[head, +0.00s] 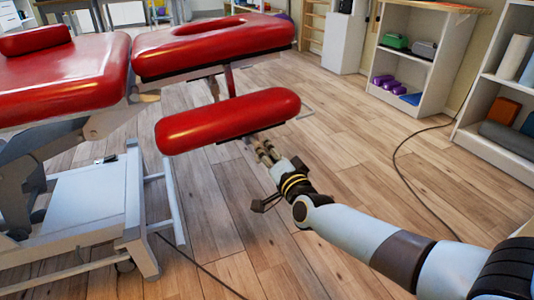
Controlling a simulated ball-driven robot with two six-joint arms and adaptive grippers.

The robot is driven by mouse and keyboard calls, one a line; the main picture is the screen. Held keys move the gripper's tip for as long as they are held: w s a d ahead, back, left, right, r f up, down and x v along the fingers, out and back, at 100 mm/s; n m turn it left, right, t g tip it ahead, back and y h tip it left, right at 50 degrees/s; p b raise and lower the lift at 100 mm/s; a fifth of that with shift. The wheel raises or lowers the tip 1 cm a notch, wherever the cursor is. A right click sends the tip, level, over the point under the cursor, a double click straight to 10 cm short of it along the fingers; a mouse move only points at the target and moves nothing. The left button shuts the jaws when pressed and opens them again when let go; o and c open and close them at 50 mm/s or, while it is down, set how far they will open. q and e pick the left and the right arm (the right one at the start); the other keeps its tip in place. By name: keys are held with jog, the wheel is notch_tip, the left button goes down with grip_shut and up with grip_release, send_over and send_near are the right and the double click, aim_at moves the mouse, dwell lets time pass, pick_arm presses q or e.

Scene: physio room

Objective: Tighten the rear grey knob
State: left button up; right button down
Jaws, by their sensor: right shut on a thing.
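The treatment table is red and padded, with a face-hole headrest (215,45) and a lower armrest pad (228,120). My right gripper (266,150) is just below the right part of the armrest pad's front edge, pointing up and left toward its underside. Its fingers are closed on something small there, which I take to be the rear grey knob. The knob itself is hidden by the fingers and the pad, so its turn cannot be seen. My left gripper is not in view.
The table's white base frame (135,215) stands at the left. A dark cable (400,160) runs along the wooden floor at the right. White shelves (420,60) with purple dumbbells (386,82) stand at the back right. The floor around my right arm is otherwise clear.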

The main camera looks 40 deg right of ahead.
jog(key=m, duration=0.2)
jog(key=f+m+b, duration=0.1)
jog(key=m, duration=0.1)
jog(key=shift+s+d+m+b, duration=0.15)
jog(key=shift+m+b, duration=0.15)
jog(key=shift+m, duration=0.1)
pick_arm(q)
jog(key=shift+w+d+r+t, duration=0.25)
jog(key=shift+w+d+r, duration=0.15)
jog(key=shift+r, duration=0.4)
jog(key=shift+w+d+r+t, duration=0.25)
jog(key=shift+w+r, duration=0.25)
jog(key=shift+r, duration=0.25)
pick_arm(e)
jog(key=shift+m, duration=0.8)
jog(key=shift+f, duration=0.1)
jog(key=c, duration=1.3)
grip_release()
jog(key=shift+c, duration=0.2)
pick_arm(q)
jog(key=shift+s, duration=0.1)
pick_arm(e)
jog(key=v, duration=1.2)
